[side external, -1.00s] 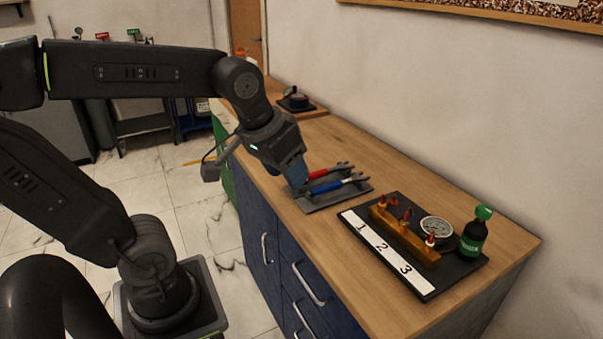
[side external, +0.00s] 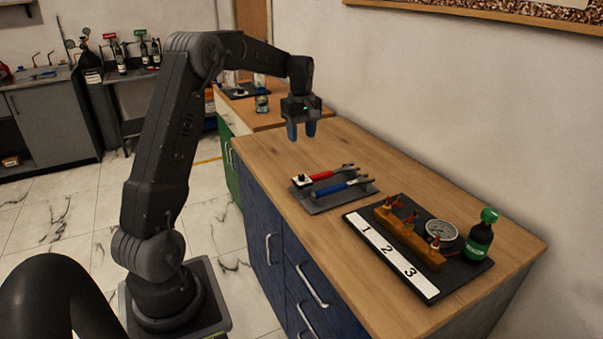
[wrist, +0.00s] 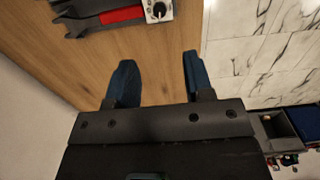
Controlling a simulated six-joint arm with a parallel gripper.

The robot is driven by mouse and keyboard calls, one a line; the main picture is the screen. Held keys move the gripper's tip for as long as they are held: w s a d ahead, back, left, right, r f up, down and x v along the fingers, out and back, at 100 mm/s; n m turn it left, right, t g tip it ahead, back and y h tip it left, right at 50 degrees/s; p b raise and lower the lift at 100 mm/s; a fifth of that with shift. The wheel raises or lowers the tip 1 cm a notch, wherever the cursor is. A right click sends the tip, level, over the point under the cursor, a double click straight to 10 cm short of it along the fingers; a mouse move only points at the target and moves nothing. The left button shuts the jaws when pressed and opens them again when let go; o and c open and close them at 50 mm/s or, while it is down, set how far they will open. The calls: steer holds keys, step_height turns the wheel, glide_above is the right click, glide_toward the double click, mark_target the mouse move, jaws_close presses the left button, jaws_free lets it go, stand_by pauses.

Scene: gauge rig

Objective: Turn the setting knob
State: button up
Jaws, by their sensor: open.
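A small white box with a dark round knob (wrist: 158,10) shows at the top edge of the wrist view, partly cut off. In the side view the white box (side external: 301,181) sits at the left end of a grey tray (side external: 330,201), too small there to read the knob's setting. My gripper (side external: 301,132) is raised above the wooden counter, behind the tray, with its blue fingers pointing down. In the wrist view the gripper (wrist: 156,65) has its two fingers apart, with nothing between them. It is clear of the knob.
Red (side external: 327,174) and blue (side external: 333,188) handled tools lie on the tray. A black board (side external: 450,270) nearby holds a numbered strip, brass manifold, gauge (side external: 441,233) and green-capped bottle (side external: 481,238). The wooden counter (side external: 262,150) around the tray's far side is bare.

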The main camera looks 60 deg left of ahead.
mark_target(302, 175)
step_height(302, 175, down, 13)
steer(key=shift+f, duration=0.1)
stand_by(0.3)
steer(key=shift+c, duration=0.3)
jaws_close()
